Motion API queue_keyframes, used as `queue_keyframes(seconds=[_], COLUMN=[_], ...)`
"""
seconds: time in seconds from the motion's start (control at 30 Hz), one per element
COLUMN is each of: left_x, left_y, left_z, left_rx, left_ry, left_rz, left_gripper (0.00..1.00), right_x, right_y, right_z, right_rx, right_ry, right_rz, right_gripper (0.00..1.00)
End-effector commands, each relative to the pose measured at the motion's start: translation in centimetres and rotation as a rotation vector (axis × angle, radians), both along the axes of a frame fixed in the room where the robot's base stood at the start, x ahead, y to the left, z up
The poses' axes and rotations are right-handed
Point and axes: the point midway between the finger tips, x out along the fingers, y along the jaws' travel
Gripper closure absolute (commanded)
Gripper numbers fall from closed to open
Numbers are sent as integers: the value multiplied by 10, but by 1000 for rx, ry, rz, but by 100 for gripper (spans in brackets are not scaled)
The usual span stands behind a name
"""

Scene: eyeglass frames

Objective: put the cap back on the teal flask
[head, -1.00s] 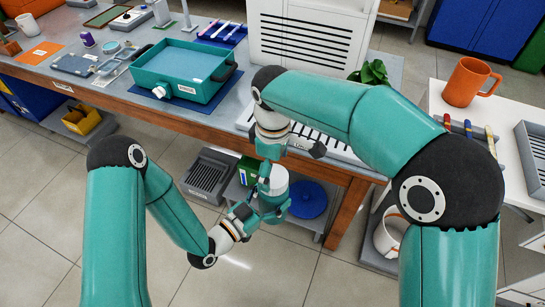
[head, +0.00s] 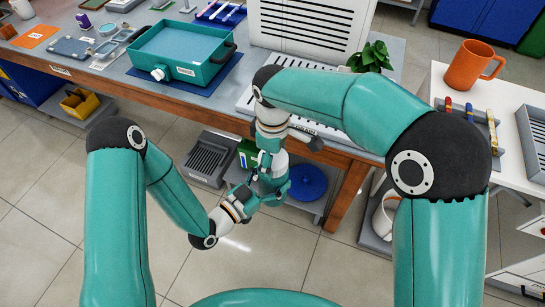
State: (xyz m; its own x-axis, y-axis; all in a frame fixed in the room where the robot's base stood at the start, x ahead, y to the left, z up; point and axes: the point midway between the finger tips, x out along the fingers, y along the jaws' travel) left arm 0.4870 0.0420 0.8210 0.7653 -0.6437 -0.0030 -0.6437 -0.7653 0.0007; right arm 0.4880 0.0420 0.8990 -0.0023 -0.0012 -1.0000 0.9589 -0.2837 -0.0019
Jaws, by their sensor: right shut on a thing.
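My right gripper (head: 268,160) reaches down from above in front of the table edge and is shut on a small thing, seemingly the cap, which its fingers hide. My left gripper (head: 262,194) comes in from the lower left just below it, and the two nearly meet. A pale and teal cylinder between them, seemingly the teal flask (head: 279,163), stands roughly upright over the floor area. My teal fingers blend with it, so I cannot tell where the flask ends, whether cap and flask touch, or how far the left fingers are closed.
The workbench (head: 150,98) carries a teal tray box (head: 183,50), a white slatted panel (head: 310,30) and a plant (head: 371,57). A blue round lid (head: 308,182) and a grey crate (head: 210,160) are below. An orange mug (head: 472,65) stands on the right table.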

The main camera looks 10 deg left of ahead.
Motion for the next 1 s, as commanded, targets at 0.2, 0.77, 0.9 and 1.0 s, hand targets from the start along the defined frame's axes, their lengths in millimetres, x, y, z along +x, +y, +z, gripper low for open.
queue_keyframes(seconds=[0.2,0.77,0.9,1.0], left_x=[0,-1,0,0], left_y=[0,-1,-1,0], left_z=[1,2,1,1], left_rx=[-2,-2,-2,-2], left_ry=[-4,-4,-4,-4], left_rz=[-2,-3,-2,-2], left_gripper=[100,100,100,100], right_x=[1,2,1,1], right_y=[0,0,0,0], right_z=[0,0,0,0], right_rx=[0,0,0,0], right_ry=[-2,-5,-4,-3], right_rz=[-73,-684,-683,-682], right_gripper=[66,16,0,0])
